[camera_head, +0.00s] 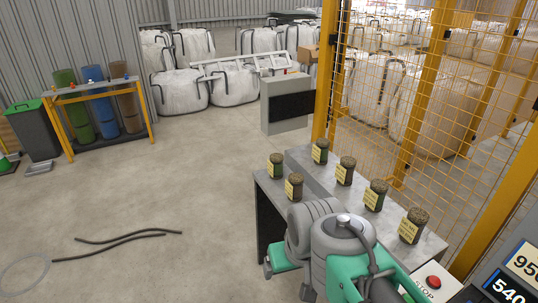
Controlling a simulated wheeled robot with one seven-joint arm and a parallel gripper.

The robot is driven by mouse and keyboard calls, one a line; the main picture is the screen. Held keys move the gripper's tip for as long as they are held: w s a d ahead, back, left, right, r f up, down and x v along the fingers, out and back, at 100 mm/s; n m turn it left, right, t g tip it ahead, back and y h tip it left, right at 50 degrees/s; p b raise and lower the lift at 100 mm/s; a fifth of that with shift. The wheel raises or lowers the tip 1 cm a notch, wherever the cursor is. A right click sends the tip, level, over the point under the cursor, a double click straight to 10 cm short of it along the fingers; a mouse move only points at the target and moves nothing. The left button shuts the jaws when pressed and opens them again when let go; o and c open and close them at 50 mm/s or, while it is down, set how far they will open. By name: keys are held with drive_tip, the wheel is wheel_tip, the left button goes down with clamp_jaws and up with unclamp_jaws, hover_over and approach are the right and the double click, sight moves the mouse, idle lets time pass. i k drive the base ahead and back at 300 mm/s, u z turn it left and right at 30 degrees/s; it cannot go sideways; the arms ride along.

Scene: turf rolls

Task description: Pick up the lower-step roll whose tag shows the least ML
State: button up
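A grey two-step bench (268,210) stands at the centre right. On its lower step, two short turf rolls stand upright: a green-sided one (276,166) at the far end and a brown one (294,187) nearer. Each has a yellow tag, too small to read for ML. On the upper step stand more tagged rolls: a green one (320,151), a brown one (345,170), another green one (376,195) and another brown one (413,226). My grey and green arm covers the near part of the lower step, so any rolls there are hidden. My gripper's fingers are not visible.
A yellow mesh fence (409,96) stands behind the bench on the right. A red stop button (433,282) is at lower right. A grey cabinet (287,103) and white bulk bags (181,91) stand farther back. A dark hose (116,238) lies on the open floor at left.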

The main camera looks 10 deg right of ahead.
sight(294, 187)
drive_tip(key=u, duration=0.15)
drive_tip(key=i, duration=0.5)
drive_tip(key=u, duration=0.6)
drive_tip(key=i, duration=1.15)
drive_tip(key=u, duration=0.45)
